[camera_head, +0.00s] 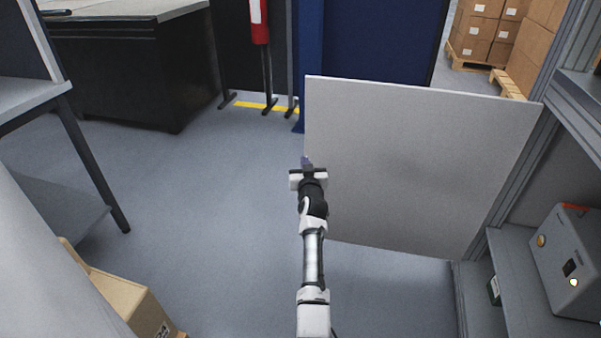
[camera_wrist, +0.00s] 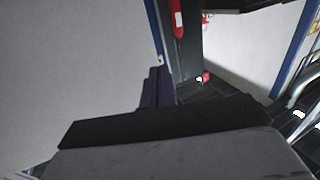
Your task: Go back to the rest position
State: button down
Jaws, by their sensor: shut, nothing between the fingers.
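My gripper (camera_head: 307,162) is at the end of my outstretched arm, near the left edge of a pale grey panel (camera_head: 420,165) in the head view. The panel stands out from the metal frame on the right like an open door. The gripper is shut and holds nothing. In the wrist view the gripper's dark fingers (camera_wrist: 157,87) show at the middle, with the pale panel (camera_wrist: 70,70) filling the left side. I cannot tell whether the gripper touches the panel.
A grey device (camera_head: 570,255) sits on a shelf at the right. A cardboard box (camera_head: 125,300) is at the lower left, near a table (camera_head: 30,95). A dark workbench (camera_head: 130,60) and a red extinguisher (camera_head: 259,22) stand behind. The floor left of my arm is clear.

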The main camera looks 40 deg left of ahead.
jog(key=s, duration=0.1)
jog(key=s+d, duration=0.1)
jog(key=s, duration=0.1)
jog(key=s+d, duration=0.1)
jog(key=s, duration=0.1)
jog(key=shift+s+d+r+p, duration=0.1)
jog(key=shift+s+r+p, duration=0.05)
jog(key=shift+p, duration=0.2)
jog(key=shift+r, duration=0.1)
